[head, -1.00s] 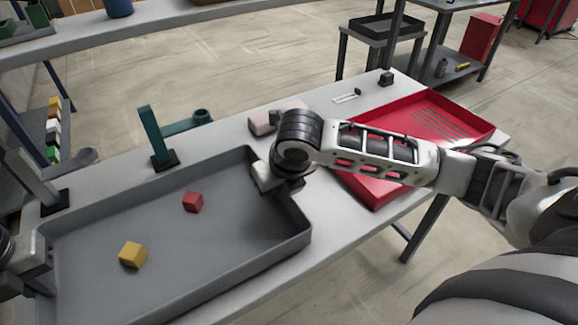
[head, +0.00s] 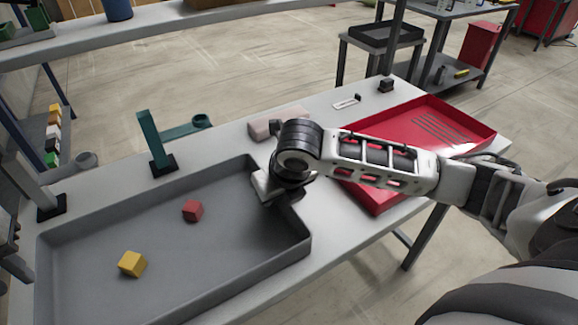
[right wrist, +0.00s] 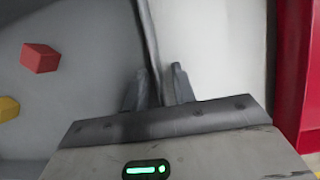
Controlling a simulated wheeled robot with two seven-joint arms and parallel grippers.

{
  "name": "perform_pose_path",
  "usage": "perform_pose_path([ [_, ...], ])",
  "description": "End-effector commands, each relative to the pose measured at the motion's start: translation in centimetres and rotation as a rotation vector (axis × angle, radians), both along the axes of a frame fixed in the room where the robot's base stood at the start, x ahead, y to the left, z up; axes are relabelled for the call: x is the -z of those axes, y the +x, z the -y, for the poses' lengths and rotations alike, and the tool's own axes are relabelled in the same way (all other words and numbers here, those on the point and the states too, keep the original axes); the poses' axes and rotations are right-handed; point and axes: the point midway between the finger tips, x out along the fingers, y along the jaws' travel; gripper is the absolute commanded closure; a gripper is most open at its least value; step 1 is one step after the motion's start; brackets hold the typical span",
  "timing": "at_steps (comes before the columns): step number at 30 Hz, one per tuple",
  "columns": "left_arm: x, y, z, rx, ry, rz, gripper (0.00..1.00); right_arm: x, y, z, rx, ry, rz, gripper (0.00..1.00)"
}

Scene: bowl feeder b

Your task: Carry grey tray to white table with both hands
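The grey tray (head: 100,215) lies on a pale table (head: 230,138) in the head view, with a yellow cube (head: 132,264) and a red cube (head: 193,210) in it. My right gripper (head: 268,188) is at the tray's right end wall. In the right wrist view its fingers (right wrist: 159,85) stand on either side of the thin tray wall, with small gaps showing. My left gripper (head: 8,238) is cut off by the left edge of the head view, beside the tray's left end; its fingers cannot be seen. I cannot tell which table is the white one.
A red tray (head: 460,122) lies right of the grey tray, under my right forearm. A teal stand (head: 152,140) and a pinkish block (head: 262,130) stand behind the grey tray. A shelf bench (head: 200,25) runs along the back left. Open floor lies behind.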

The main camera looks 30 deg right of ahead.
Motion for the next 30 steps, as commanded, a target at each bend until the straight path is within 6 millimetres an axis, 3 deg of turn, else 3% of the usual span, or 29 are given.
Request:
perform_pose_path([
  [6,-3.6,0.0,0.0,-0.001,0.000,0.002,0.74,0.0,0.0,0.0,0.000,0.000,0.000,0.74],
  [13,-4.6,0.0,0.0,0.000,0.001,0.000,0.74,-0.9,-0.2,0.0,0.000,0.001,0.004,0.74],
  [24,-4.6,0.0,0.0,0.000,0.001,0.000,0.74,-7.8,-3.1,0.0,-0.001,0.000,0.006,0.74],
  [30,-4.6,0.0,0.0,0.000,0.001,0.000,0.74,-10.4,-4.2,0.0,0.000,0.001,0.002,0.74],
])
